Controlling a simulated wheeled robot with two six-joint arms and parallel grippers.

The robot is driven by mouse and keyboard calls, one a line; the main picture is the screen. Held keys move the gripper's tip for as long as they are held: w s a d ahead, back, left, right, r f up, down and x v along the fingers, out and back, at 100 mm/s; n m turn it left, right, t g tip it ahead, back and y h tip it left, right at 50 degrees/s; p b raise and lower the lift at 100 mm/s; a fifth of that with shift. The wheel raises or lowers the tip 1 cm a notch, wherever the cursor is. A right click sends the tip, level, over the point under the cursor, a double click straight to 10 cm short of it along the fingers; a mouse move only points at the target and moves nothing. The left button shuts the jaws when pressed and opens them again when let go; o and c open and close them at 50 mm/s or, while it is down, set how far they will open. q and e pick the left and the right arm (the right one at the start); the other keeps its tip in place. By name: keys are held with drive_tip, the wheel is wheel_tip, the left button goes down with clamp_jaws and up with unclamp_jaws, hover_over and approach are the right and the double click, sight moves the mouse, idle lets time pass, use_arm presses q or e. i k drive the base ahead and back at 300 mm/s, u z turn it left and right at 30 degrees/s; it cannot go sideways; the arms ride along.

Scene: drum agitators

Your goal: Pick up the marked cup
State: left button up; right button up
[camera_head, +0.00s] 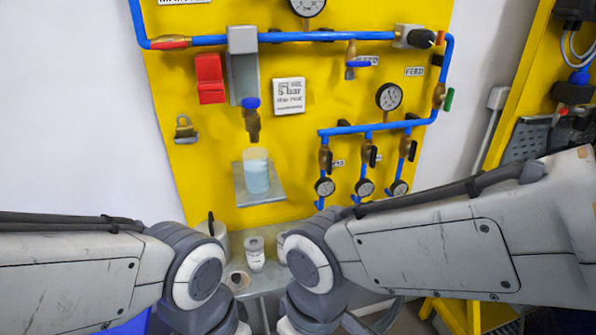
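A white cup-like container (255,255) with dark marking on its side stands on a grey lower shelf (266,285), between my two arms. The marking is too small to read. A clear cup (256,172) holding pale blue liquid stands on a small grey wall shelf (262,197), under a brass tap with a blue handle (252,118). I cannot tell for sure which one is the marked cup. My arms come in from both sides and bend down at the bottom middle. Neither gripper shows, and neither cup is touched by a visible part of me.
A yellow wall panel (230,130) carries blue pipes, valves and gauges. A white container (214,232) and a round item with a brown centre (237,281) are on the lower shelf, partly beside my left arm. A yellow frame (470,315) stands at lower right.

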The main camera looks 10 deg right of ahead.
sight(255, 160)
drive_tip(key=u, duration=0.2)
drive_tip(key=k, duration=0.45)
drive_tip(key=z, duration=0.5)
drive_tip(key=i, duration=0.45)
drive_tip(key=u, duration=0.35)
drive_tip(key=k, duration=0.7)
drive_tip(key=z, duration=0.85)
drive_tip(key=i, duration=0.5)
drive_tip(key=z, duration=0.05)
